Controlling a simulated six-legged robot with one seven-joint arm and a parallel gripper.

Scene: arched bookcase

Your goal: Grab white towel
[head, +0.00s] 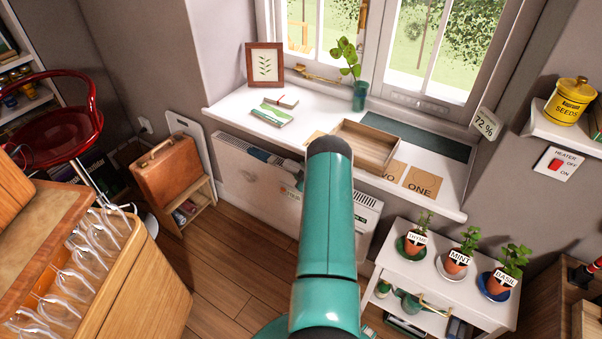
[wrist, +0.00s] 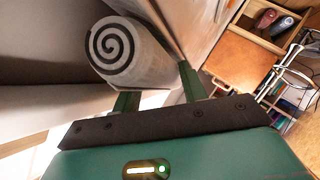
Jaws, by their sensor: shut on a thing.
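A rolled white towel (wrist: 148,66) shows in the wrist view, with a dark spiral on its near end. My gripper (wrist: 158,88) is shut on the roll, with its green fingers on either side of the lower part. The spiral end sticks out up and to the left of the fingers. In the head view my green arm reaches toward the heater below the windowsill. It covers much of that area, and I cannot make out the towel there.
The white heater (head: 252,172) is under the windowsill (head: 225,103), which bears a wooden tray (head: 367,146). A brown case (head: 167,172) stands left on a low shelf. A white stand (head: 455,288) with potted herbs is at right. Wooden floor (head: 235,265) is open at left.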

